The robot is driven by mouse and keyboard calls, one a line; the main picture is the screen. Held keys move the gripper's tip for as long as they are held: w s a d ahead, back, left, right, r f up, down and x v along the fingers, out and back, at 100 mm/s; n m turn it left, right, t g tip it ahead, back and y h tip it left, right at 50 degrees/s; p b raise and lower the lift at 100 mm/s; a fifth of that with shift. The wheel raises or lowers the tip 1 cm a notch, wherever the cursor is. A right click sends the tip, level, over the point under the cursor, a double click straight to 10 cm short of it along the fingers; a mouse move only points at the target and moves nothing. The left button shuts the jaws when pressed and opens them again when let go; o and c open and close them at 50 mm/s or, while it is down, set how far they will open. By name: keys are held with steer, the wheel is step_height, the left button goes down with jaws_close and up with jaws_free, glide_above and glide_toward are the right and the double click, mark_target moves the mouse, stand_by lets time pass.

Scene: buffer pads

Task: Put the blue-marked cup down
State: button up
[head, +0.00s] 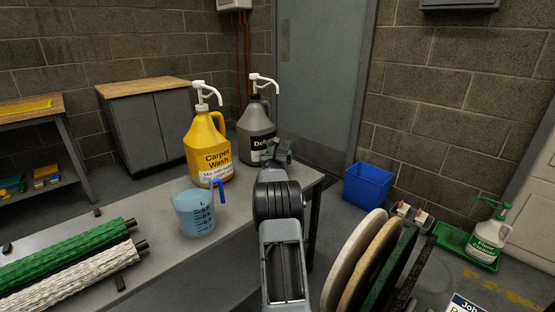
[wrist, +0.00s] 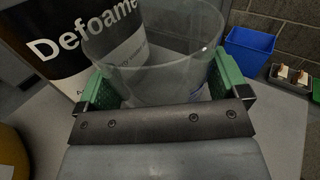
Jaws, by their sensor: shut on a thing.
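My gripper (wrist: 163,88) is shut on a clear, see-through cup (wrist: 155,50), with one green-padded finger on each side of it. A small blue mark shows low on the cup's right side in the wrist view. The cup's open rim faces up. The grey Defoamer jug (wrist: 75,45) stands close behind and left of the cup. In the head view my gripper (head: 277,152) is over the table's far right end, in front of the Defoamer jug (head: 256,128). The cup is not clear there. I cannot tell whether its base touches the table.
A clear jug (head: 194,214) with blue liquid and a blue handle stands on the grey table (head: 160,262). The yellow Carpet Wash jug (head: 207,146) stands behind it. Green and white rollers (head: 70,255) lie left. A blue bin (head: 368,186) and round pads (head: 352,258) are to the right.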

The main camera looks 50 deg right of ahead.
steer(key=shift+f+b, duration=0.3)
steer(key=shift+f, duration=0.1)
steer(key=o, duration=0.6)
steer(key=shift+r, duration=0.1)
steer(key=shift+r+p, duration=0.15)
steer(key=shift+p, duration=0.2)
steer(key=shift+s+a, duration=0.1)
steer(key=shift+a, duration=0.1)
steer(key=p+v, duration=0.1)
steer(key=v, duration=1)
steer(key=shift+s+a, duration=0.15)
steer(key=shift+a, duration=0.15)
